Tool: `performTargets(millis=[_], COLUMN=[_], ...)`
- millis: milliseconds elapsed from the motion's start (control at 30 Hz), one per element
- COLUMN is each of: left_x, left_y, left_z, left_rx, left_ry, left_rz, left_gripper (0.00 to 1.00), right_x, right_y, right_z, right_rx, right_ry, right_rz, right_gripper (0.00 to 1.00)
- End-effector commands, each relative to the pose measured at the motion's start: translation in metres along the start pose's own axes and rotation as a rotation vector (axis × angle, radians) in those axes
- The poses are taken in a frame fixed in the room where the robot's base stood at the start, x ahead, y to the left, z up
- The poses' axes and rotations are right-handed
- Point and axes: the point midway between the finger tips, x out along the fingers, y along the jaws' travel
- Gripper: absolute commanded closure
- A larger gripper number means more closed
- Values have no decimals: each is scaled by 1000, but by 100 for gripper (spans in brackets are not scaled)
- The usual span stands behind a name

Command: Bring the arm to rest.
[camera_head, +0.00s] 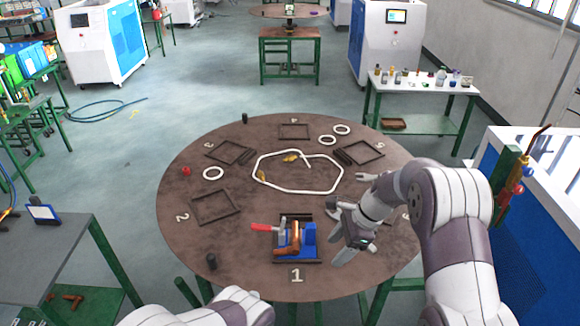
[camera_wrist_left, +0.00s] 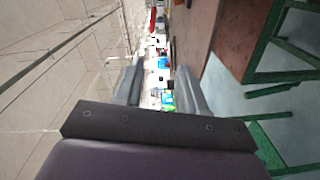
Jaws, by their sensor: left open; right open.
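My right arm (camera_head: 450,215) comes in from the right and bends down over the round brown table (camera_head: 190,250). My right gripper (camera_head: 338,234) is open above the table, just right of the blue clamp fixture (camera_head: 309,235), with nothing seen between its fingers. Part of my left arm (camera_head: 205,312) shows at the bottom edge of the head view; its gripper is out of that view. In the left wrist view my left gripper (camera_wrist_left: 160,88) is open and empty, its two grey fingers apart.
The fixture has a red handle (camera_head: 264,227) and a copper-coloured part (camera_head: 290,244). A white hose loop (camera_head: 258,165), dark square frames (camera_head: 215,207), white rings (camera_head: 213,173) and a red ball (camera_head: 186,171) lie on the table. A blue-and-white machine (camera_head: 525,215) stands at right.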

Motion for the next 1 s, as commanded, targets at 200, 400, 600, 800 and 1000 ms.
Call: performTargets(millis=[200, 400, 600, 800, 1000], left_x=[-12, -34, -60, -111, -152], left_y=[-46, -89, -108, -49, 29], left_z=[8, 23, 37, 2, -79], left_rx=[201, 448, 733, 1040, 1132], left_ry=[-78, -264, -605, -1224, -1381], left_rz=[-221, -497, -783, -972, -957], left_gripper=[60, 60, 60, 60, 60], right_x=[4, 12, 13, 9, 7], right_y=[3, 28, 70, 152, 232], right_z=[-10, -27, -44, -60, -64], right_rx=[-151, -348, -660, -1190, -1516], right_ry=[43, 105, 189, 298, 379], right_rz=[-3, 45, 120, 250, 317], right_gripper=[36, 36, 36, 36, 36])
